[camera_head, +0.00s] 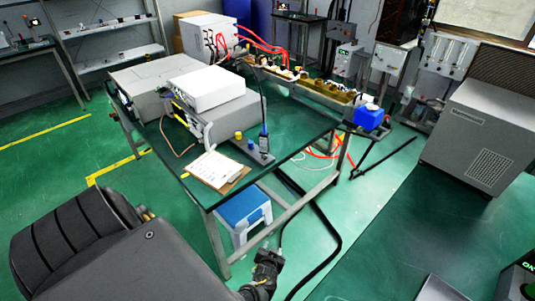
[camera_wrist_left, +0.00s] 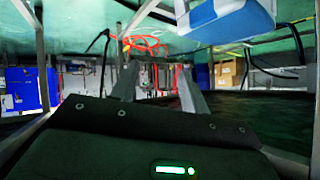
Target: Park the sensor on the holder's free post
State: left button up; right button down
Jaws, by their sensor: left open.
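A small grey holder (camera_head: 254,154) lies on the green bench top near its front edge. A dark probe with a blue lower part, which looks like the sensor (camera_head: 264,139), stands upright at the holder's right end. Short pieces with yellow (camera_head: 238,135) and blue (camera_head: 250,144) tops stand near it; I cannot tell which post is free. My left gripper (camera_head: 268,258) is low in front of the bench, well apart from the holder and empty. Its two grey fingers are spread in the left wrist view (camera_wrist_left: 158,80). My right gripper is in neither view.
A clipboard with paper (camera_head: 214,170) lies beside the holder. White instrument boxes (camera_head: 206,88) stand behind it. A blue and white stool (camera_head: 243,211) is under the bench and shows in the wrist view (camera_wrist_left: 228,20).

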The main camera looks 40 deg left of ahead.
pick_arm(q)
jog(key=w+a+r+n+t+y+b, duration=0.1)
jog(key=w+a+r+n+y, duration=0.35)
jog(key=w+r, duration=0.75)
jog(key=n+g+y+b, duration=0.1)
jog(key=n+g+y, duration=0.2)
jog(key=n+y, duration=0.3)
send_near(266, 156)
jog(key=b+x, duration=0.4)
jog(key=x, duration=0.3)
jog(key=shift+a+f, duration=0.15)
jog(key=shift+w+a, duration=0.25)
jog(key=shift+a, duration=0.35)
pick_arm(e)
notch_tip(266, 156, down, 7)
pick_arm(q)
jog(key=shift+c, duration=0.4)
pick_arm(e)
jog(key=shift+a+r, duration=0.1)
